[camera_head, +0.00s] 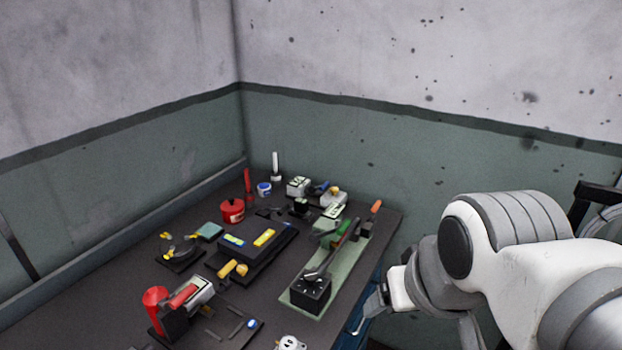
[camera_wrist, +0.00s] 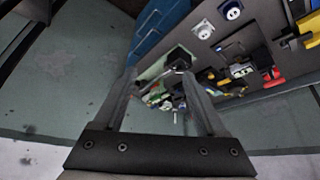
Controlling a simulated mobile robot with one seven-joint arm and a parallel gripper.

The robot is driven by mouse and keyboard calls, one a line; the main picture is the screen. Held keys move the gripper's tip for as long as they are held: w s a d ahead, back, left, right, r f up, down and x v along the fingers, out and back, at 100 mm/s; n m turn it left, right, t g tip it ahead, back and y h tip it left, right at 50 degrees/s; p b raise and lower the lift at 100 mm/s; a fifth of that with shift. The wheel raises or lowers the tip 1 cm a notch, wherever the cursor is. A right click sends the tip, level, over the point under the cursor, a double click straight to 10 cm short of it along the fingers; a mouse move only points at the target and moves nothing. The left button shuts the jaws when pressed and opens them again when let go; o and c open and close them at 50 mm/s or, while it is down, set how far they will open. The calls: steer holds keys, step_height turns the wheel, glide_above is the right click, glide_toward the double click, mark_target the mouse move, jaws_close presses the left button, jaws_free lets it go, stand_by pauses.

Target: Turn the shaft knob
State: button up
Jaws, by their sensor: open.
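I cannot tell for sure which part is the shaft knob. A device on a pale green base plate (camera_head: 325,294) lies along the table's right side.
The dark table (camera_head: 150,283) stands in a room corner. A dark box (camera_head: 250,243) with yellow labels, a red can (camera_head: 232,211), a red-handled tool (camera_head: 183,297) and several small items crowd it. Blue drawers (camera_wrist: 158,22) are under the table's edge. Walls close the back and left.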

steer(key=w+a+r+n+g, duration=0.1)
steer(key=w+r, duration=0.2)
steer(key=w, duration=0.4)
steer(key=n+g+p, duration=0.3)
steer(key=n+g, duration=0.1)
steer(key=g, duration=0.1)
glide_above(311, 274)
step_height(311, 274, down, 7)
step_height(311, 274, down, 17)
steer(key=shift+f+b, duration=0.1)
steer(key=shift+b, duration=0.2)
jaws_close()
